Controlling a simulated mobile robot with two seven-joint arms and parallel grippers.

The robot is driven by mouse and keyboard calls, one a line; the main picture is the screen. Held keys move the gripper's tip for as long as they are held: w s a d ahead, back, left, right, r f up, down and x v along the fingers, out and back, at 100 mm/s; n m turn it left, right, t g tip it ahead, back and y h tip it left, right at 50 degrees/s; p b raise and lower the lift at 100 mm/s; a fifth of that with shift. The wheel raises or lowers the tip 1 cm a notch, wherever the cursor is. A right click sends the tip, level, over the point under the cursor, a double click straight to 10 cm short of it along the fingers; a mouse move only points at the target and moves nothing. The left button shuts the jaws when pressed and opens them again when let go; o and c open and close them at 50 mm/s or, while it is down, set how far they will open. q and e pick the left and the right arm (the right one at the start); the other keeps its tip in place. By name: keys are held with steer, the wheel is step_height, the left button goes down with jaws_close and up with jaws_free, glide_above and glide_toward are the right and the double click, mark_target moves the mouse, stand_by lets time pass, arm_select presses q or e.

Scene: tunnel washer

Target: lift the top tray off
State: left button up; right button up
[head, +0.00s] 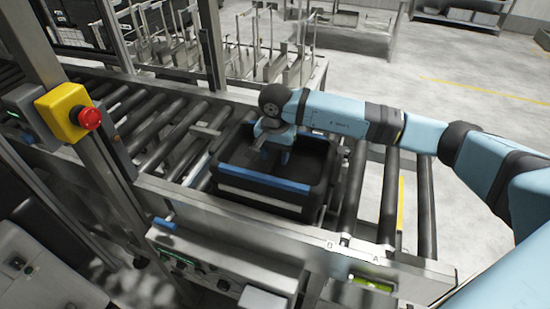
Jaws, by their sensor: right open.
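A black tray (306,193) with a blue strip along its near rim sits on the roller conveyor in the middle of the head view. A lighter band shows on its front wall, below the strip; I cannot tell how many trays are stacked there. My right gripper (272,149) is over the tray's inside, towards its far side, pointing down with its jaws open. The wrist hides part of the far rim, and I cannot tell whether the fingers touch the tray. My left gripper is not in view.
The roller conveyor (160,125) runs on both sides of the tray. A post with a yellow box and red emergency button (90,119) stands at the left. A metal rack (270,65) is behind. A control panel (200,262) is on the near side.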

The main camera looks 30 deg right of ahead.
step_height(320, 180, down, 2)
steer(key=shift+f, duration=0.1)
jaws_close()
steer(key=shift+r, duration=0.25)
